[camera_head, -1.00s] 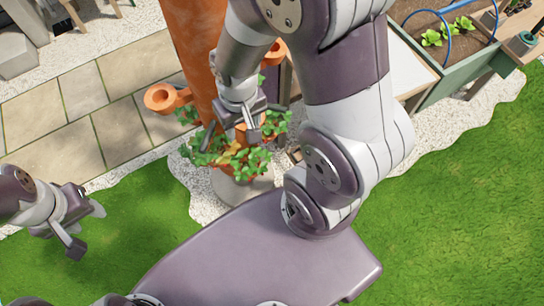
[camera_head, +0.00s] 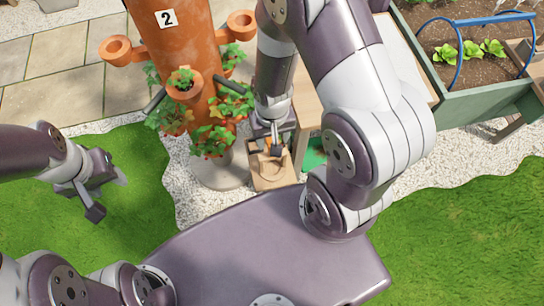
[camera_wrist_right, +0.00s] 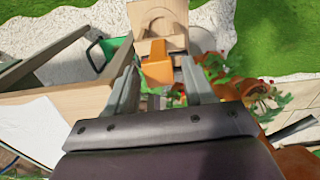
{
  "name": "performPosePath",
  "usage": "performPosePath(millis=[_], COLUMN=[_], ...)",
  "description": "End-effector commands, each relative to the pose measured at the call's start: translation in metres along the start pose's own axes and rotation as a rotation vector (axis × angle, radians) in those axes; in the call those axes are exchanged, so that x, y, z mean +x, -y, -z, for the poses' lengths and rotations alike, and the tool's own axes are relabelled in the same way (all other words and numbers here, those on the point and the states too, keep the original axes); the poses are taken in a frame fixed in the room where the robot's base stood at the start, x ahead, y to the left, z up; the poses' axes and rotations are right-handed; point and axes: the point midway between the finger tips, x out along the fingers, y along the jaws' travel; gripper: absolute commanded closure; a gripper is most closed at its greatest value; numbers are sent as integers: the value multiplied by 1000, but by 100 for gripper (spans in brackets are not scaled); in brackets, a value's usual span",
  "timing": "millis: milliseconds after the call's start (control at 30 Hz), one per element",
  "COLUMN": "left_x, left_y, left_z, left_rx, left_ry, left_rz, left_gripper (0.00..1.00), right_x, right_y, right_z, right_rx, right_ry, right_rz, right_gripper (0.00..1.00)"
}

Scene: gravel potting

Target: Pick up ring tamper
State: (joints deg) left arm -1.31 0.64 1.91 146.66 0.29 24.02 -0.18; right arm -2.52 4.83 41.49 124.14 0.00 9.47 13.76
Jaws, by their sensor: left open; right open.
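A small wooden stand (camera_head: 270,176) is low beside the orange planter tower, with an orange piece at it. The right wrist view shows the wooden stand (camera_wrist_right: 158,14) with a rounded recess, and an orange block (camera_wrist_right: 157,66) in front of it. I cannot tell for sure which part is the ring tamper. My right gripper (camera_head: 276,146) is open above the stand. In its wrist view the fingers (camera_wrist_right: 163,82) are spread, with the orange block between and beyond them; contact is unclear. My left gripper (camera_head: 108,197) is open and empty over the grass, away from the stand.
The orange planter tower (camera_head: 170,45), marked 2, with plants in side cups, stands just left of my right gripper. A wooden table (camera_head: 305,100) is right of the gripper. A green raised bed (camera_head: 480,103) is farther right. Grass is clear at the left.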

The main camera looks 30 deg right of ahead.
Motion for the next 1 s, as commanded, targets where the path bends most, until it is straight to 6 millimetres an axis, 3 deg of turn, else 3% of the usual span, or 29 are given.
performPosePath(millis=[100,200,467,600,1000], left_x=[5,8,7,7,5], left_y=[0,0,0,0,0], left_z=[-1,-1,-1,-1,-1], left_rx=[0,0,0,0,0], left_ry=[0,0,0,0,0], left_rz=[0,0,0,0,0], left_gripper=[52,52,52,52,52], right_x=[26,39,42,42,34], right_y=[0,0,0,0,0], right_z=[2,2,2,2,3], right_rx=[0,0,0,0,0], right_ry=[5,3,1,1,-1], right_rz=[-1,-1,0,0,1], right_gripper=[47,47,47,91,92])
